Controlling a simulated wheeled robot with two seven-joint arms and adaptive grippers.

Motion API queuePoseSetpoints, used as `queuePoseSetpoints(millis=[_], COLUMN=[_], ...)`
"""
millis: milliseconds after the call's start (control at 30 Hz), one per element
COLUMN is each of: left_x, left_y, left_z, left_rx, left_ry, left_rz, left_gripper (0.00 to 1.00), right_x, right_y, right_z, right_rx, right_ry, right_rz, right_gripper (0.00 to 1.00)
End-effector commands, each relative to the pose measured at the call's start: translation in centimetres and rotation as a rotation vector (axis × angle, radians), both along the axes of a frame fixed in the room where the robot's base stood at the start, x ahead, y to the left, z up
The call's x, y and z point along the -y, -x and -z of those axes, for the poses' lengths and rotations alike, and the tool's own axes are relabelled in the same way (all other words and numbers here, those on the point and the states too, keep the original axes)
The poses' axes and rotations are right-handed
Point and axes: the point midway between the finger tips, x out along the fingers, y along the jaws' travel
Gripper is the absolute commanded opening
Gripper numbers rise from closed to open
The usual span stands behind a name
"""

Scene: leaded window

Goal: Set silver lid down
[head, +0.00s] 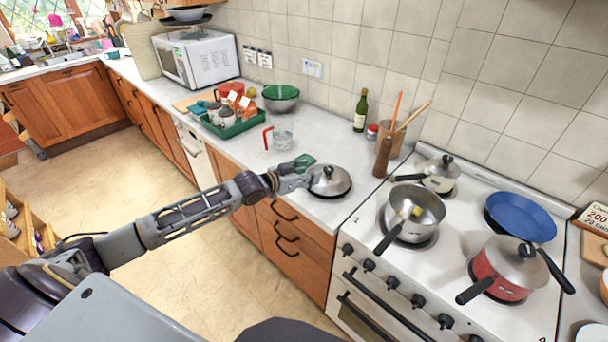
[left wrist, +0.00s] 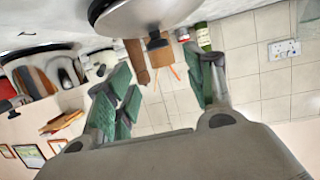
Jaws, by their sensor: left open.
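The silver lid (head: 330,179), domed with a black knob and a dark rim, lies knob up on the white counter just left of the stove. In the left wrist view the lid (left wrist: 145,14) fills the top, with its black knob (left wrist: 157,43) towards my fingers. My left gripper (head: 306,170) has green finger pads and is open beside the lid, on its left. In the left wrist view the two fingers (left wrist: 162,82) stand wide apart with nothing between them. My right gripper is not in view.
An open steel saucepan (head: 414,210), a lidded pot (head: 440,175), a blue pan (head: 520,217) and a red lidded pot (head: 505,272) stand on the stove. A glass jug (head: 283,135), green tray (head: 233,125) and utensil holder (head: 391,138) stand behind the lid.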

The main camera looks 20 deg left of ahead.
Motion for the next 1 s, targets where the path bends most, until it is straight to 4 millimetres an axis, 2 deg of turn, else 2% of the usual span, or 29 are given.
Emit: queuePoseSetpoints(millis=[333,1000], left_x=[-0.6,-0.6], left_y=[1.4,1.4], left_z=[-0.4,-0.5], left_rx=[-0.001,0.0], left_ry=[-0.001,-0.001], left_rz=[0.001,0.001], left_gripper=[0.54,0.54], right_x=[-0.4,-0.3], right_y=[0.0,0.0], right_z=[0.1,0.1], right_rx=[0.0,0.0], right_ry=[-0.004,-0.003], right_rz=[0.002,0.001], right_gripper=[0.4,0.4])
